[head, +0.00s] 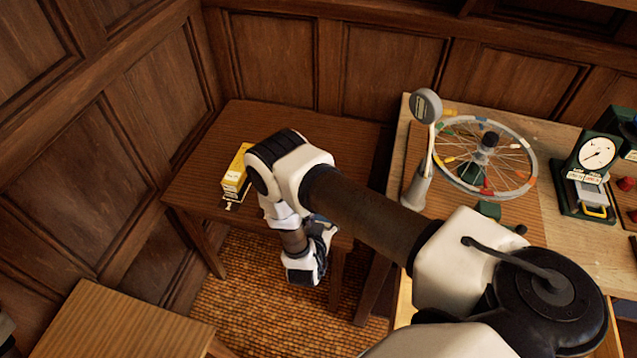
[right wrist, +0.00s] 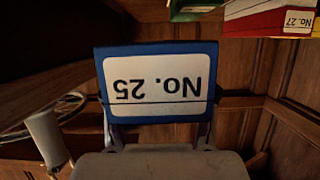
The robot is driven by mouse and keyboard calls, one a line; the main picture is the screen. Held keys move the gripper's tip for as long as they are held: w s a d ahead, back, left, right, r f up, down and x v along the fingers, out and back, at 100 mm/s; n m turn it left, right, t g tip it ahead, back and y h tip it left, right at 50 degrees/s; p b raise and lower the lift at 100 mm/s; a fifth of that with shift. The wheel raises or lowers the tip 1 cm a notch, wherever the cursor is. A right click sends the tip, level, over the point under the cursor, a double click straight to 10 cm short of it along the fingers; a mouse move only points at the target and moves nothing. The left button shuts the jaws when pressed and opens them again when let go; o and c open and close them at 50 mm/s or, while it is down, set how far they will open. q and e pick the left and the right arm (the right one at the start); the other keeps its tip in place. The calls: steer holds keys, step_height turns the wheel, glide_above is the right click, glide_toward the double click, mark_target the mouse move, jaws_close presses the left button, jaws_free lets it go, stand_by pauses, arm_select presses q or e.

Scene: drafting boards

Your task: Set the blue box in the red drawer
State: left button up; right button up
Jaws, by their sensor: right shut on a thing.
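The blue box (right wrist: 155,48) fills the middle of the right wrist view, with a white label reading "No. 25" upside down. My right gripper (right wrist: 157,132) is shut on it, one finger at each side of its lower part. In the head view my right arm reaches left and bends down in front of the dark table, and its own links mostly hide the gripper and box. A red piece (right wrist: 270,24) labelled "No. 27" shows at the top right of the wrist view; I cannot tell whether it is the red drawer. My left gripper is not in view.
The lighter bench at right holds a spoked wheel (head: 486,152), a grey stand with a round head (head: 426,106) and a dial gauge (head: 597,153). A wooden top (head: 120,325) is at lower left.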

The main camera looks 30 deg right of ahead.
steer(key=w+d+b, duration=0.2)
steer(key=w, duration=0.2)
steer(key=w+d+f+b, duration=0.1)
steer(key=w+d+b, duration=0.1)
steer(key=w, duration=0.2)
steer(key=w+d+b, duration=0.2)
steer(key=w+b, duration=0.1)
steer(key=w, duration=0.2)
steer(key=shift+d+f, duration=0.3)
steer(key=shift+d, duration=0.1)
steer(key=f, duration=0.1)
steer(key=f+b, duration=0.1)
steer(key=b, duration=0.1)
steer(key=shift+w+d+f, duration=0.15)
steer(key=shift+w+f, duration=0.1)
steer(key=shift+f, duration=0.15)
steer(key=shift+w, duration=0.1)
steer(key=o, duration=1.4)
steer(key=shift+c, duration=0.2)
